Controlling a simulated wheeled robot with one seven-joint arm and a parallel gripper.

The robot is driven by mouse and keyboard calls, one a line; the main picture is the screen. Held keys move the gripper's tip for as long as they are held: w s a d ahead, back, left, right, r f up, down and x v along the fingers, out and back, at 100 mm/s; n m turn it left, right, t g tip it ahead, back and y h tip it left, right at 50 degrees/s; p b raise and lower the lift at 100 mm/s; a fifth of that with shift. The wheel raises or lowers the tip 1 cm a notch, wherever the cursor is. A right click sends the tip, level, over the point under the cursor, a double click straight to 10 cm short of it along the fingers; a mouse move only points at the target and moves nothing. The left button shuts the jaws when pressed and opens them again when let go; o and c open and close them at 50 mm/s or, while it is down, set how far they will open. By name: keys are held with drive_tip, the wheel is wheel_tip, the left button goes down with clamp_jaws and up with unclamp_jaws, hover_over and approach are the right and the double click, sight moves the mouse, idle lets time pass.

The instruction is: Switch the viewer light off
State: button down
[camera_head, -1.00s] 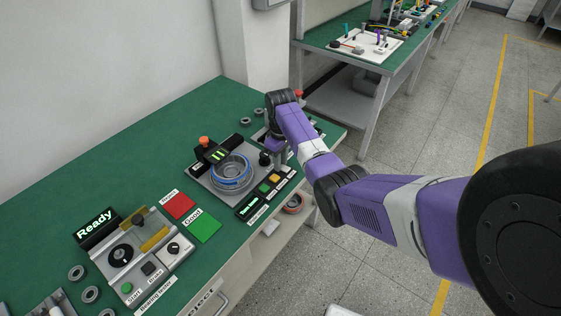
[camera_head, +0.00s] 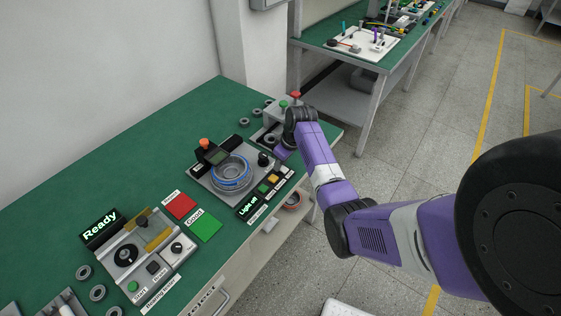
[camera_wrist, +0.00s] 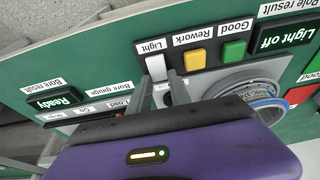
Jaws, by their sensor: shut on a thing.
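The white switch labelled Light (camera_wrist: 156,68) stands at the end of a button row with an orange Rework button (camera_wrist: 194,59) and a green Good button (camera_wrist: 234,50). My gripper (camera_wrist: 162,82) has its two fingers on either side of the Light switch, shut on it. In the head view my gripper (camera_head: 283,153) is at the right of the fixture, its fingertips mostly hidden. The result display (camera_wrist: 286,36) reads "Light off"; it also shows in the head view (camera_head: 248,206).
On the green bench (camera_head: 150,140), the bearing tester (camera_head: 140,255) with its "Ready" display (camera_head: 100,229) stands at the left. Red (camera_head: 180,206) and green (camera_head: 206,226) mats lie between it and the fixture. A bore gauge with a "Ready" display (camera_wrist: 56,101) sits beside my gripper.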

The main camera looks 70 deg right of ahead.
sight(286, 170)
drive_tip(key=c, duration=1.2)
unclamp_jaws()
drive_tip(key=v, duration=0.7)
drive_tip(key=shift+r+b, duration=0.35)
